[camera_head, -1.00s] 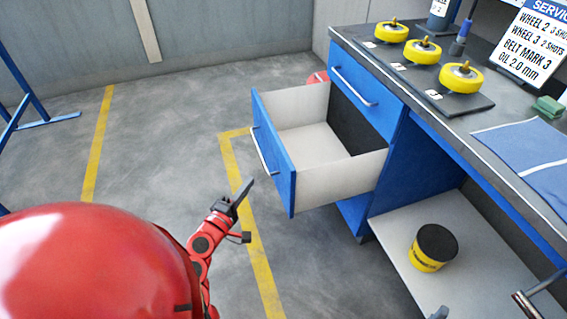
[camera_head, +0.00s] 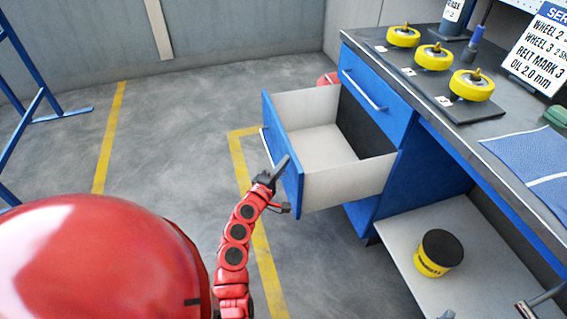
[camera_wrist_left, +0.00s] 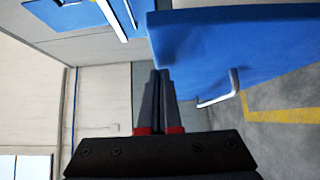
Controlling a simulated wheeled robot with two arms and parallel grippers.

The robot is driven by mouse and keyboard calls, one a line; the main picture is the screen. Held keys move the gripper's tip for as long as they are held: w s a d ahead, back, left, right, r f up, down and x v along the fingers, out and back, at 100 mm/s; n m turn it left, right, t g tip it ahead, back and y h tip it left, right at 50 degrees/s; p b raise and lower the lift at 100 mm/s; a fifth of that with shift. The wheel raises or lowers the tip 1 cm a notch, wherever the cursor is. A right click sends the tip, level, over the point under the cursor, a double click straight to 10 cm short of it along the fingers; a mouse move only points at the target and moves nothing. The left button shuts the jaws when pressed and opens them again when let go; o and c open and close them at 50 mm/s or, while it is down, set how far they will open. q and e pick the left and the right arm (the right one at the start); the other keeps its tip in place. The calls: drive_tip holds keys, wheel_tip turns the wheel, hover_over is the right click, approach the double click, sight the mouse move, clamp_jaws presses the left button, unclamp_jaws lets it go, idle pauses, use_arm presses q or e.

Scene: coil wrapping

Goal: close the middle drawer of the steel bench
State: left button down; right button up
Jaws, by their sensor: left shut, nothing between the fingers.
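The middle drawer (camera_head: 330,150) of the steel bench is pulled far out. Its inside is empty, with pale walls and a blue front (camera_head: 283,160). The closed blue drawer (camera_head: 372,95) sits above it. My left gripper (camera_head: 285,163) is shut and empty, with its fingertips at the drawer's blue front near the right end. In the left wrist view the shut fingers (camera_wrist_left: 162,75) point at the blue front panel (camera_wrist_left: 235,45), with the drawer's handle (camera_wrist_left: 222,90) to their right. Whether they touch the panel I cannot tell. My right gripper is not clearly visible.
The bench top (camera_head: 490,135) carries several yellow wheels on a dark mat (camera_head: 445,95), a blue cloth (camera_head: 535,160) and a sign (camera_head: 540,50). A yellow and black tin (camera_head: 438,254) stands on the lower shelf (camera_head: 455,220). The floor left of the drawer is clear.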

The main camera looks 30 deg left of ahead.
use_arm(q)
drive_tip(key=w+d+b, duration=0.4)
drive_tip(key=w+d, duration=1.5)
drive_tip(key=w, duration=0.3)
drive_tip(key=shift+w+b, duration=0.15)
drive_tip(key=shift+b, duration=0.25)
